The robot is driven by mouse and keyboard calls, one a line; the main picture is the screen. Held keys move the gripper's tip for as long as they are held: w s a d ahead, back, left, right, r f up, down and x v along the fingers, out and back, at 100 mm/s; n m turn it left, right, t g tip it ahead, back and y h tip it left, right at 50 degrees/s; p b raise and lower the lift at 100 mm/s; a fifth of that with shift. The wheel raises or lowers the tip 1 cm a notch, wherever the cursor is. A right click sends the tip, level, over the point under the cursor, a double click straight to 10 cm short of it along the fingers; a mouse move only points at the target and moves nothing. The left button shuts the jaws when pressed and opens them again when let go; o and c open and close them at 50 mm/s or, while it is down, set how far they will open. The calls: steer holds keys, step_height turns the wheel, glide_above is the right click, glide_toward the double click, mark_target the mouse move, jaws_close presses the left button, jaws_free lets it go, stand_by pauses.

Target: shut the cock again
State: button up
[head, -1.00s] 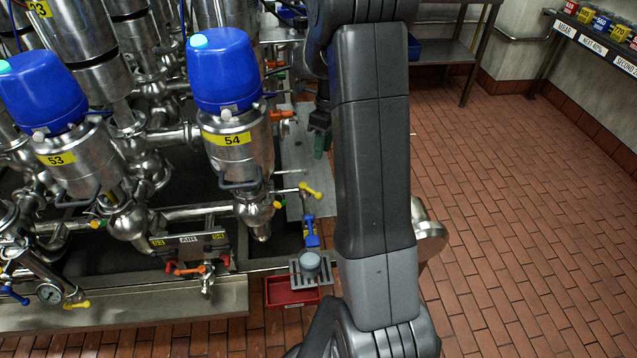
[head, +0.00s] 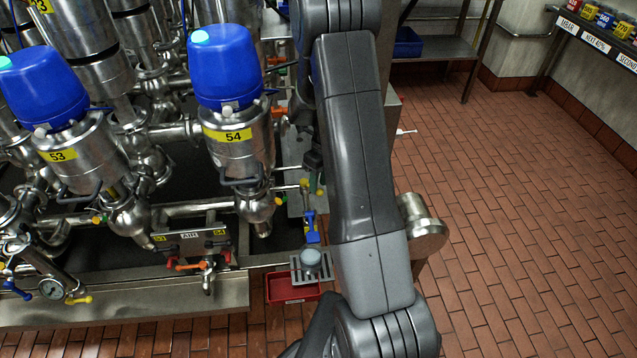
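A small cock with a yellow handle (head: 305,186) sits on a thin pipe to the right of valve 54 (head: 229,136). A blue lever (head: 311,228) hangs just below it, above a drain grate. The frames do not show which of these the task means. My gripper (head: 314,176) is small and dark, pointing down beside the yellow handle and partly covering it. I cannot tell whether it touches the handle or whether its fingers are open. My own arm fills the middle of the view and hides what lies behind it.
A grey round cup (head: 311,257) stands on the grate (head: 323,271) over a red tray (head: 290,290). Valve 53 (head: 73,150), pipes and orange handles (head: 188,266) crowd the left. The tiled floor on the right is clear up to a metal shelf (head: 445,50).

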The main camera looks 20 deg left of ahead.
steer(key=shift+s+f, duration=0.15)
steer(key=shift+f, duration=0.45)
jaws_close()
steer(key=shift+w+a+n+h+b, duration=0.25)
steer(key=shift+w+n, duration=0.4)
steer(key=shift+n, duration=0.95)
steer(key=shift+w+a+n+h+b, duration=0.1)
steer(key=shift+w+n+h, duration=0.45)
steer(key=shift+n, duration=1.05)
steer(key=shift+w+a+n+h+b, duration=0.15)
steer(key=shift+w+n, duration=0.65)
steer(key=shift+n, duration=0.8)
